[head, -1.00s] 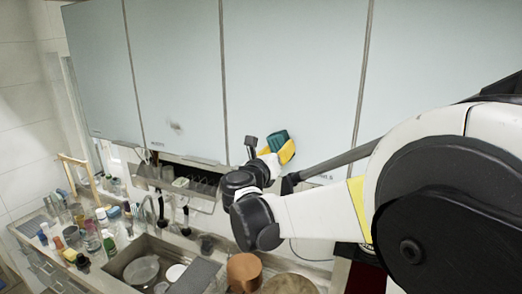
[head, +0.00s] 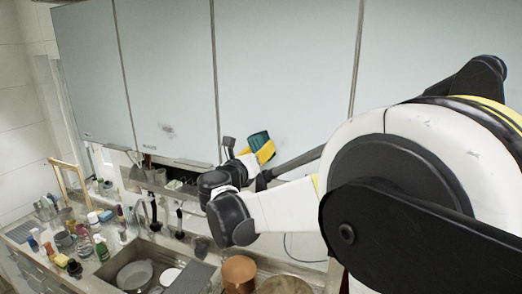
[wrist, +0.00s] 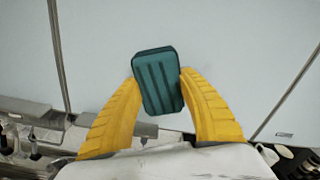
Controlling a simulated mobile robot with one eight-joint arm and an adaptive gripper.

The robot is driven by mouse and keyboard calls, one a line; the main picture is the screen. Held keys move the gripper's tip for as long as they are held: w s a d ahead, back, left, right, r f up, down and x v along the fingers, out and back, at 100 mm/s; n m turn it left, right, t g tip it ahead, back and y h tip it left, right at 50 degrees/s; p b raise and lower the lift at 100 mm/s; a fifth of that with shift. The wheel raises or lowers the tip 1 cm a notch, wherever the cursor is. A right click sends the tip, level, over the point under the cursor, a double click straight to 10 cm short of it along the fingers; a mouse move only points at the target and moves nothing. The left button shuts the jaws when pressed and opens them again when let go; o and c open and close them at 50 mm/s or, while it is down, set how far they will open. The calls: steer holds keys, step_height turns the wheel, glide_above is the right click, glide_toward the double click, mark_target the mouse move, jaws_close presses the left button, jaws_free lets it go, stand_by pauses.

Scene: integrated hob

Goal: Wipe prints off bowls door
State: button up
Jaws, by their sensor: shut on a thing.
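My gripper (head: 257,155) is shut on a dark green ribbed sponge (head: 259,141), held between its two yellow fingers. The sponge also shows in the wrist view (wrist: 158,82), upright and slightly tilted, in front of a pale door panel. A grey smudge (head: 167,131) marks the lower part of the second pale-blue wall-cabinet door from the left (head: 165,60). That door has a small label (head: 149,148) at its lower left, too small to read. The gripper is right of the smudge, before the lower part of the third door (head: 285,60). Contact between sponge and door cannot be told.
Below the cabinets hangs a rack (head: 165,183) with utensils. The counter holds a sink (head: 118,262), a copper pot (head: 238,272), several bottles and cups at the left, and a wooden frame (head: 68,180). The space before the doors' upper parts is clear.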

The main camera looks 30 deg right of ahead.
steer(key=shift+r, duration=0.25)
steer(key=shift+s, duration=0.1)
stand_by(0.3)
steer(key=shift+s+d, duration=0.8)
steer(key=shift+s, duration=0.25)
steer(key=shift+s+d, duration=0.8)
steer(key=shift+s, duration=0.05)
steer(key=shift+s+d, duration=0.75)
steer(key=shift+s, duration=0.3)
steer(key=shift+w, duration=0.1)
